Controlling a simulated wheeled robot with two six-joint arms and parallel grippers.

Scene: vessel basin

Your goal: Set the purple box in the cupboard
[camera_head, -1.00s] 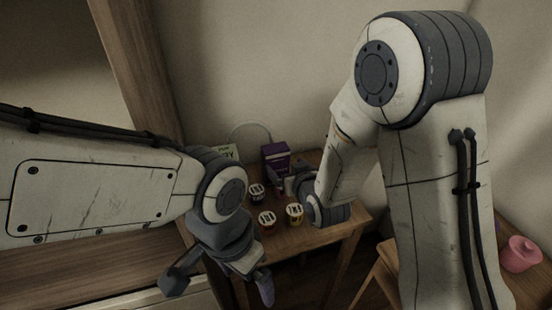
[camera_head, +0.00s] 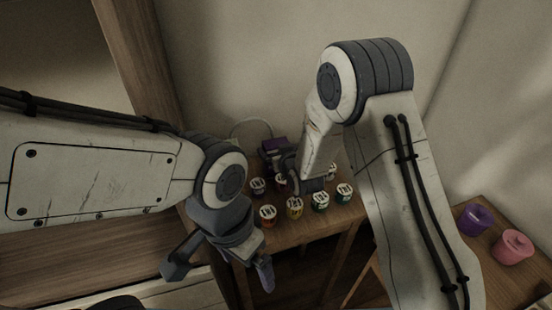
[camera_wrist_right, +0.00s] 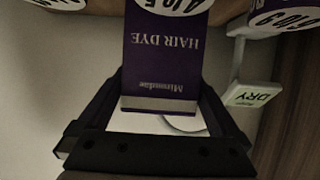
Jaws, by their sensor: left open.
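The purple box (camera_head: 271,146) stands at the back of the small wooden table, partly hidden by my right gripper. In the right wrist view the purple hair dye box (camera_wrist_right: 160,65) appears upside down between the two fingers. My right gripper (camera_wrist_right: 163,88) has a finger at each side of the box; whether they press on it is unclear. In the head view the right gripper (camera_head: 286,160) is partly hidden by its arm. My left gripper (camera_head: 222,276) is open and empty, low in front of the table. I cannot clearly make out the cupboard.
Several labelled jars, among them an orange one (camera_head: 268,213) and a yellow one (camera_head: 294,208), stand in front of the box. A small DRY sign (camera_wrist_right: 250,96) is beside it. A purple pot (camera_head: 475,219) and a pink pot (camera_head: 513,247) stand on another wooden surface at right.

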